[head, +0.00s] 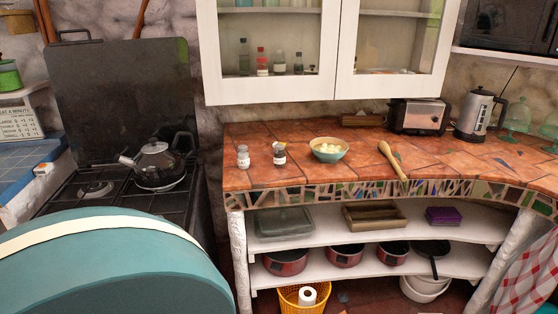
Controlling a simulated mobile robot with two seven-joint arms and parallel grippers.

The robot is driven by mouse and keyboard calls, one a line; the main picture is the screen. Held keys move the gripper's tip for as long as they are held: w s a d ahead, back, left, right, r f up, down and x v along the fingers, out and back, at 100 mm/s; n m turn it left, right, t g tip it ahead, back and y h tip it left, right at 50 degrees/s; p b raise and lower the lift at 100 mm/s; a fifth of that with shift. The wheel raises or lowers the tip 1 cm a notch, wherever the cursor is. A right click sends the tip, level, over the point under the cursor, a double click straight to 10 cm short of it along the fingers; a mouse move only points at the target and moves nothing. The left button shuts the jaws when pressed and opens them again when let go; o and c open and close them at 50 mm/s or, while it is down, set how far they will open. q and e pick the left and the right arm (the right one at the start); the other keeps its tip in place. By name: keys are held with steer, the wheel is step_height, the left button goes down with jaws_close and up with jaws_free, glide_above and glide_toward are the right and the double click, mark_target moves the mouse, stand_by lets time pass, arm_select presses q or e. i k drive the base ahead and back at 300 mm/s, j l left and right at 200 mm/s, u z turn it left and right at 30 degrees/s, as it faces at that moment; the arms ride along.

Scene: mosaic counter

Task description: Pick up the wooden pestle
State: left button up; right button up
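Neither of my grippers shows in the head view.
Two small shakers (243,157) (279,155) stand left of the bowl. A toaster (419,116) and kettle (479,114) stand behind the pestle. White cabinets (272,92) hang above. A large rounded teal object (110,265) fills the lower left, before the stove (95,187).

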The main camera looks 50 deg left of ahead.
mark_target(392, 160)
steer(key=i+l+u, duration=0.15)
steer(key=u, duration=0.3)
steer(key=i+l+u, duration=0.2)
steer(key=u, duration=1.35)
